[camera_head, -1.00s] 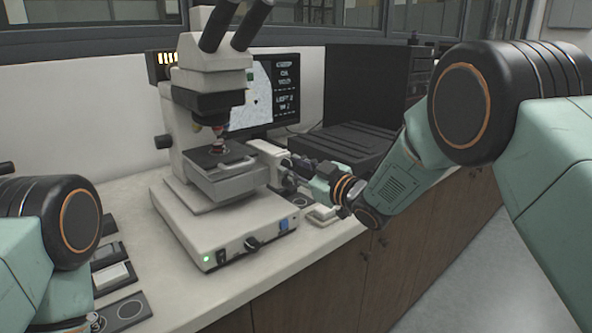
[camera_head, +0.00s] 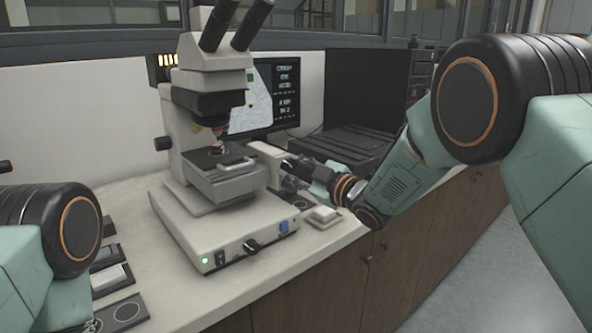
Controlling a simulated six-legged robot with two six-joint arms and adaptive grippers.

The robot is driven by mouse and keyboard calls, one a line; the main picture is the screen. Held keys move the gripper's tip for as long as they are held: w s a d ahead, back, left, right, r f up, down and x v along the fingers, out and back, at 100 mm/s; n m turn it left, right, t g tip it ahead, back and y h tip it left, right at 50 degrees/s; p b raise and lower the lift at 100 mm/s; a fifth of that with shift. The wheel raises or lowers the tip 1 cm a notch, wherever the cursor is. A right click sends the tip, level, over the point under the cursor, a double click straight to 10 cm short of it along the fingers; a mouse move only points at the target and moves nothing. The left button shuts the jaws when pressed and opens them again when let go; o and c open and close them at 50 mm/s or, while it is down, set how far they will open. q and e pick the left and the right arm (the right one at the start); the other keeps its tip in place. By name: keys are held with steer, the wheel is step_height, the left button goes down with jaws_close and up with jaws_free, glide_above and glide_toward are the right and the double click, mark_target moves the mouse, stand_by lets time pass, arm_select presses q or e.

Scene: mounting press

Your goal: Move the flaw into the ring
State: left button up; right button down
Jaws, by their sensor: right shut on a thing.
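A microscope (camera_head: 213,110) stands on the bench with a sample on its stage (camera_head: 225,185). Behind it a monitor (camera_head: 288,112) shows a pale grey picture with small dark marks and a text column at its right. The flaw and the ring are too small to tell apart there. My right gripper (camera_head: 293,176) is at the right side of the stage, shut on what looks like the stage knob (camera_head: 274,183); the fingers partly hide it. Of my left arm only links show at the lower left; its gripper is out of view.
A small white-topped block (camera_head: 323,215) sits on the bench just below my right gripper. Dark trays (camera_head: 113,278) lie at the left front. A black ribbed box (camera_head: 350,142) stands behind my right arm. The bench's front edge runs below the microscope.

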steer(key=shift+r, duration=0.25)
steer(key=c, duration=1)
jaws_free()
steer(key=shift+f, duration=0.15)
steer(key=v, duration=1.2)
steer(key=shift+c, duration=0.3)
